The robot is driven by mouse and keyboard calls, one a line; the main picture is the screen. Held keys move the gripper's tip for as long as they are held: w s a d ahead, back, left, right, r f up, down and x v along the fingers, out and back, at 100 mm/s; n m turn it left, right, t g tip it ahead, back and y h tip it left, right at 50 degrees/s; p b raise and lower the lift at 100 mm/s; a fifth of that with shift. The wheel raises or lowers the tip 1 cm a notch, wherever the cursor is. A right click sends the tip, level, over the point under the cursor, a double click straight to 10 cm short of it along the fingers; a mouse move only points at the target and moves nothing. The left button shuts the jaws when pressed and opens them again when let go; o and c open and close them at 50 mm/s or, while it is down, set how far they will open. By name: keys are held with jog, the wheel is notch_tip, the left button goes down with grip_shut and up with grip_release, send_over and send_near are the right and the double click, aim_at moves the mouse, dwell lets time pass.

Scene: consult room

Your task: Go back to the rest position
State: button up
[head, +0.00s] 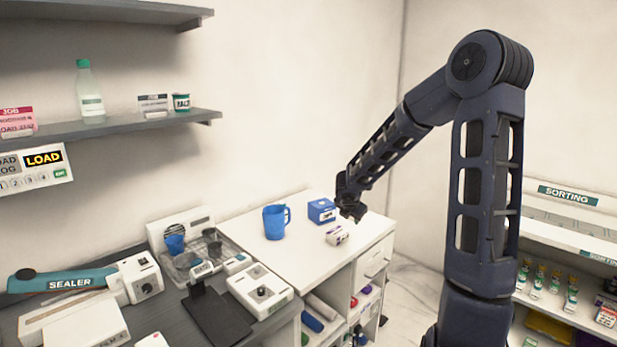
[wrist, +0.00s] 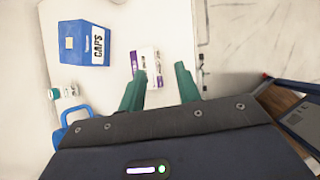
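My gripper (wrist: 160,92) is open, with its two green fingers spread apart in the wrist view. It hangs above the white cabinet top near its right edge, and also shows in the head view (head: 352,212). A small white and purple box (wrist: 148,66) lies on the cabinet top beyond the fingertips; it also shows in the head view (head: 337,235), just below my gripper. I see nothing held between the fingers. My arm reaches out from the right, bent at the elbow.
A blue jug (head: 275,221) and a blue caps box (head: 321,210) stand on the white cabinet (head: 300,257). The sealer (head: 68,280) and other devices sit on the dark counter at left. Sorting shelves (head: 568,225) with small bottles stand at right. Wall shelves hang upper left.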

jog(key=s+d+r+m+g+h, duration=0.1)
jog(key=s+d+r+m+h, duration=0.1)
jog(key=s+d+r+m, duration=0.5)
jog(key=s+d+r+m+g+h, duration=0.1)
jog(key=s+d+r+m, duration=0.35)
jog(key=s+m, duration=0.35)
jog(key=s+r+m+y, duration=0.2)
jog(key=s+m, duration=0.4)
jog(key=s, duration=0.4)
jog(key=s+r+m+y, duration=0.3)
jog(key=s+m, duration=0.3)
jog(key=s, duration=0.4)
jog(key=shift+d+r, duration=0.3)
jog(key=shift+r, duration=0.25)
